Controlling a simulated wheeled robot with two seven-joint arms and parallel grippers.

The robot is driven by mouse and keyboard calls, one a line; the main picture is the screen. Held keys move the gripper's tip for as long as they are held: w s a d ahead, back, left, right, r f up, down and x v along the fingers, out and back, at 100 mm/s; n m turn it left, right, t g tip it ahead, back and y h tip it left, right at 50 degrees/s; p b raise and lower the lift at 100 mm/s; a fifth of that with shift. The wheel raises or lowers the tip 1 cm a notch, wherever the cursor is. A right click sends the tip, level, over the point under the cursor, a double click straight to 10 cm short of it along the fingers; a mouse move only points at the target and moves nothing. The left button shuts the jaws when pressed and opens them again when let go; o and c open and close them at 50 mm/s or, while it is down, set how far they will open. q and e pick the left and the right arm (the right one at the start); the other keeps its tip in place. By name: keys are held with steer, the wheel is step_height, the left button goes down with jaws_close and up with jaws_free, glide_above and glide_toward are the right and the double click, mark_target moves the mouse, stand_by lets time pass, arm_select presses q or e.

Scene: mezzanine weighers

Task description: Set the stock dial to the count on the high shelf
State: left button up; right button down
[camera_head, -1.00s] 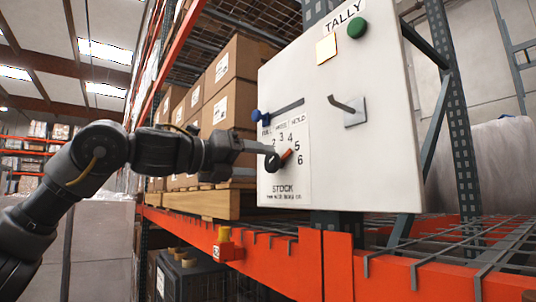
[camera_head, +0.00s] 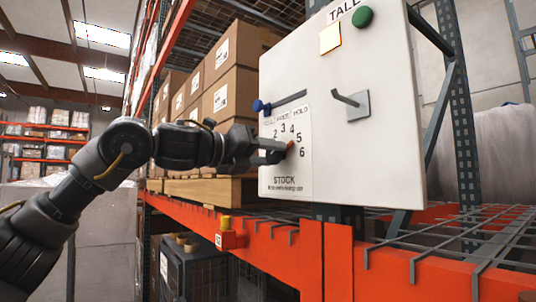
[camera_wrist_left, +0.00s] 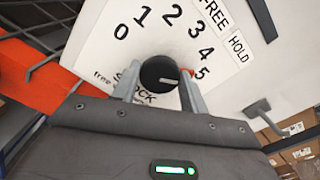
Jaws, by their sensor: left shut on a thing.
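The stock dial is on the lower left of a white board (camera_head: 390,150). Its round black knob (camera_wrist_left: 160,73) with a white line shows in the left wrist view. A red pointer tip (camera_head: 290,146) shows close to the 5; the wrist view also shows red beside the 5. My left gripper (camera_head: 277,151) is at the dial, its two fingers on either side of the knob, shut on it. The printed numbers run around the knob, and the 6 is hidden in the wrist view. My right gripper is out of view.
Above the dial is a slot with a blue knob (camera_head: 261,106) at its left end. A metal lever (camera_head: 351,103), a green button (camera_head: 362,17) and a blank yellowish note (camera_head: 330,38) are on the board. Boxes (camera_head: 232,62) stand behind; an orange beam (camera_head: 300,255) runs below.

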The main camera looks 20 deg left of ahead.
arm_select(q)
steer(key=shift+n, duration=0.3)
steer(key=shift+n+b, duration=0.3)
steer(key=shift+n, duration=0.5)
steer(key=shift+n+b, duration=0.3)
steer(key=shift+n, duration=1.5)
steer(key=o, duration=0.9)
steer(key=shift+o, duration=0.2)
steer(key=shift+a, duration=0.1)
